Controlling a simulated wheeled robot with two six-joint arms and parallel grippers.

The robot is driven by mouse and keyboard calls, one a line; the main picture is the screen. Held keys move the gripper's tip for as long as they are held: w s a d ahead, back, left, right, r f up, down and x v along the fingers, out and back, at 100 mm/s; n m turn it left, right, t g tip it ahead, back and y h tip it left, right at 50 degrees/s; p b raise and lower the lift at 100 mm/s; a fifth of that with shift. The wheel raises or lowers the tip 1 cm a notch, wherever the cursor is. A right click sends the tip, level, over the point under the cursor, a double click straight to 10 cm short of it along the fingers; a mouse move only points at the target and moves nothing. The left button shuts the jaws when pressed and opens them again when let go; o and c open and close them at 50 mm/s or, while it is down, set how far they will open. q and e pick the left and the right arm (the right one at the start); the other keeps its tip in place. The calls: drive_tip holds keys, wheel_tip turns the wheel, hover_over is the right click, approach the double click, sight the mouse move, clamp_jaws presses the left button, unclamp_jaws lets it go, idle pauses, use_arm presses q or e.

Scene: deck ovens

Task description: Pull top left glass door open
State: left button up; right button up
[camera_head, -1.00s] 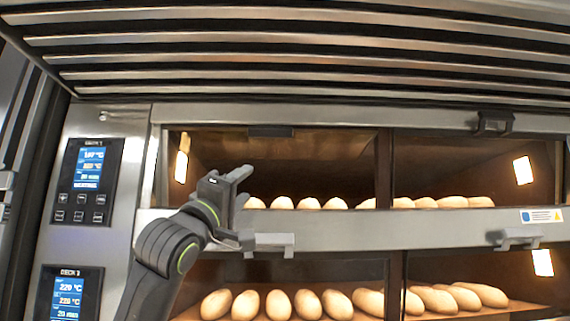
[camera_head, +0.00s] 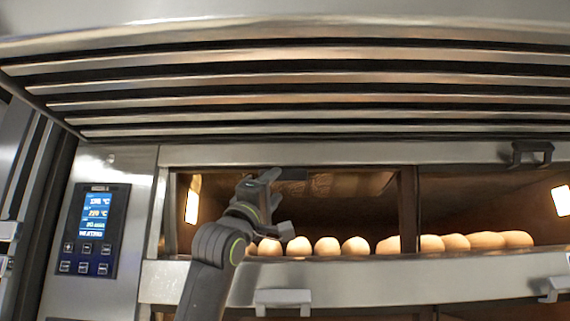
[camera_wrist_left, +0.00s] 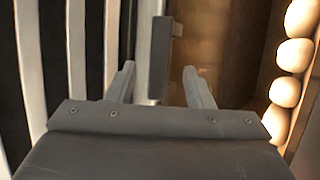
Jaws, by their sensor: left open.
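The top left glass door (camera_head: 330,215) of the upper deck looks shut, with loaves behind its glass. Its dark handle (camera_head: 292,173) is at the door's top edge. My left gripper (camera_head: 279,203) is open and empty in front of the door, its upper finger close to the handle's left end. In the left wrist view the handle (camera_wrist_left: 160,50) lies ahead, between the two spread fingers of the gripper (camera_wrist_left: 158,70) as seen in the picture. I cannot tell whether it is within their reach. My right gripper is not in view.
Metal slats (camera_head: 300,85) of a hood overhang the doors. A control panel (camera_head: 97,230) is on the left. The top right door's handle (camera_head: 530,153) and a lower handle (camera_head: 283,300) stick out from the front.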

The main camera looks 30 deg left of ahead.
sight(284, 177)
use_arm(q)
drive_tip(key=p+x, duration=0.3)
drive_tip(key=x, duration=0.2)
drive_tip(key=shift+d+r, duration=0.1)
drive_tip(key=shift+r, duration=0.05)
drive_tip(key=shift+w+r+p, duration=0.3)
drive_tip(key=shift+w, duration=0.15)
clamp_jaws()
